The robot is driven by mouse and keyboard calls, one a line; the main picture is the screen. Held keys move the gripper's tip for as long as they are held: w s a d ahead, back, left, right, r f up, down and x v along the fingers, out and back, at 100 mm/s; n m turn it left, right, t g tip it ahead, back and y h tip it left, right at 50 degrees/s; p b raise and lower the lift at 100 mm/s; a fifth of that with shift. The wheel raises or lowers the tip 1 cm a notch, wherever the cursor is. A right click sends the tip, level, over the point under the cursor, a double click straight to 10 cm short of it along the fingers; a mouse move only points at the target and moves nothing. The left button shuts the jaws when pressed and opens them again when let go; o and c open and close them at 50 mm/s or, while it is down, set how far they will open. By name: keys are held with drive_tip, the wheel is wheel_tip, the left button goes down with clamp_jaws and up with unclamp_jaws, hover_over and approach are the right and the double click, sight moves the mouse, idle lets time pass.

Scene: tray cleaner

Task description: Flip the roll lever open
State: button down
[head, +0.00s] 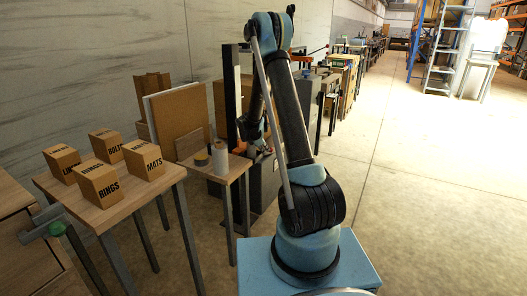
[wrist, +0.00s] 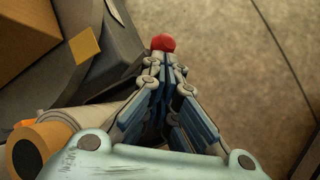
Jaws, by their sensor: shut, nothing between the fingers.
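A red rounded knob (wrist: 163,42), which looks like the end of the lever, shows at the upper middle of the wrist view. The rest of the lever is hidden, and I cannot tell how far it is turned. My gripper (wrist: 167,72) is shut and empty, its fingertips together just below the knob in the picture. I cannot tell whether they touch it. A pale roll with an orange end (wrist: 22,150) lies at the lower left of the wrist view. In the head view my arm hides most of the lever area.
A small table (head: 238,166) holds a white roll (head: 219,160) and a dark and yellow roll (head: 201,159). Brown boards (head: 178,118) lean behind. The floor (head: 420,190) at right is clear.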

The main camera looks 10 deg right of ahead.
idle(0.3)
drive_tip(key=shift+w+a+r, duration=0.4)
drive_tip(key=shift+a, duration=0.1)
drive_tip(key=s+d+v, duration=0.1)
drive_tip(key=v, duration=0.9)
drive_tip(key=s+d+r+m+g+y, duration=0.1)
drive_tip(key=s+d+r+m, duration=0.2)
drive_tip(key=s, duration=0.5)
drive_tip(key=s+d+r+m+y, duration=0.15)
drive_tip(key=s+r+m, duration=0.3)
drive_tip(key=s, duration=0.45)
drive_tip(key=s+d+r+m+g, duration=0.1)
drive_tip(key=s+d+r+m, duration=0.2)
drive_tip(key=s, duration=0.5)
drive_tip(key=s+f+m+y, duration=0.1)
drive_tip(key=s+m, duration=0.3)
drive_tip(key=s, duration=0.8)
drive_tip(key=s+f+m+y, duration=0.1)
drive_tip(key=s+f+m, duration=0.3)
drive_tip(key=s, duration=0.8)
drive_tip(key=shift+s+a+m+g+y, duration=0.3)
drive_tip(key=shift+a+m+g+y, duration=0.1)
drive_tip(key=shift+m, duration=0.25)
